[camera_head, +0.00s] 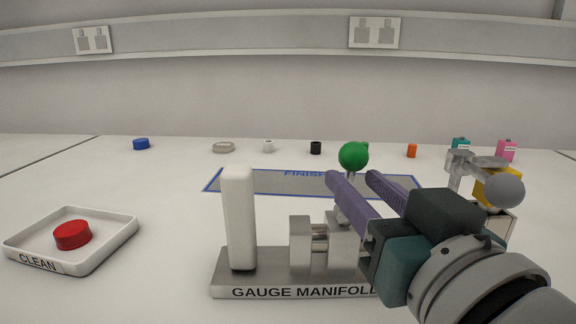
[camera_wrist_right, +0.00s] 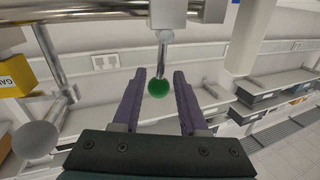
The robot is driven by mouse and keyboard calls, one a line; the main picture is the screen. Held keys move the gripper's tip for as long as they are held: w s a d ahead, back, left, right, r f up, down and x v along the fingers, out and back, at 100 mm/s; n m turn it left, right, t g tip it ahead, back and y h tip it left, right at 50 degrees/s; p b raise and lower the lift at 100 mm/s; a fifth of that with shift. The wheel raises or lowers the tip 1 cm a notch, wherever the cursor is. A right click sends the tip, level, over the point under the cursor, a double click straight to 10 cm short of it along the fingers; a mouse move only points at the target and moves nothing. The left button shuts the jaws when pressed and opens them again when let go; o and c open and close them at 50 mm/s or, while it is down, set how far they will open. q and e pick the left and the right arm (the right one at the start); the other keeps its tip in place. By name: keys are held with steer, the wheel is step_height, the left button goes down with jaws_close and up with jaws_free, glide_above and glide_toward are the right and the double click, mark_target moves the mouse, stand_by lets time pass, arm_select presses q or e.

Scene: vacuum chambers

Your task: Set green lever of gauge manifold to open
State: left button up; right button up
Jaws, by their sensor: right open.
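The gauge manifold (camera_head: 262,268) stands on the table on a labelled grey base, with a white upright block at its left. Its green lever (camera_head: 353,156) ends in a round green knob on a thin metal stem. My right gripper (camera_head: 355,177) has purple fingers, open, reaching in from the lower right to the knob. In the right wrist view the green knob (camera_wrist_right: 158,88) sits between the two open fingers (camera_wrist_right: 160,74), with a gap on each side. The gripper and arm hide much of the manifold's right part. My left gripper is not in view.
A grey ball-ended lever (camera_head: 505,190) with a yellow part stands close to my right arm. A blue-edged FINISH mat (camera_head: 270,182) lies behind the manifold. Several small items line the table's back.

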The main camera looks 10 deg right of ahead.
mark_target(348, 171)
steer(key=w, duration=0.6)
steer(key=shift+a, duration=0.1)
jaws_close()
steer(key=shift+r, duration=0.15)
stand_by(1.2)
